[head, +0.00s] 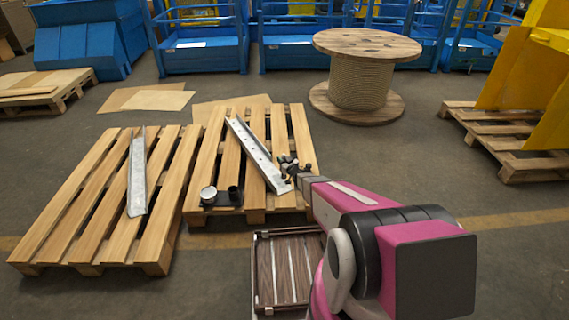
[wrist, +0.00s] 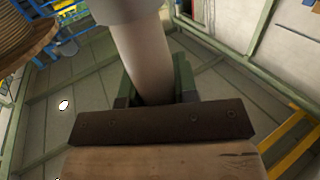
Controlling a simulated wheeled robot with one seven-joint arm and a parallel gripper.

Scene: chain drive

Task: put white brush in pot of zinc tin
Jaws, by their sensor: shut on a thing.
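My gripper (head: 290,168) is over the right pallet, by the lower end of a metal channel. It is shut on a pale, round-stemmed thing, which I take for the white brush (wrist: 140,62); this shows large between the dark fingers in the wrist view, wider and grey at the top. In the head view the brush is too small to make out. A small tin with a pale round top (head: 208,193) and a dark open pot (head: 234,195) stand on a dark tray at the pallet's front edge, left of my gripper. I cannot tell which is the zinc tin's pot.
One metal channel (head: 258,155) lies aslant on the right pallet (head: 202,178), another (head: 137,175) on the left pallet (head: 65,212). A slatted crate (head: 265,275) stands in front. A wooden spool (head: 358,85) stands behind.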

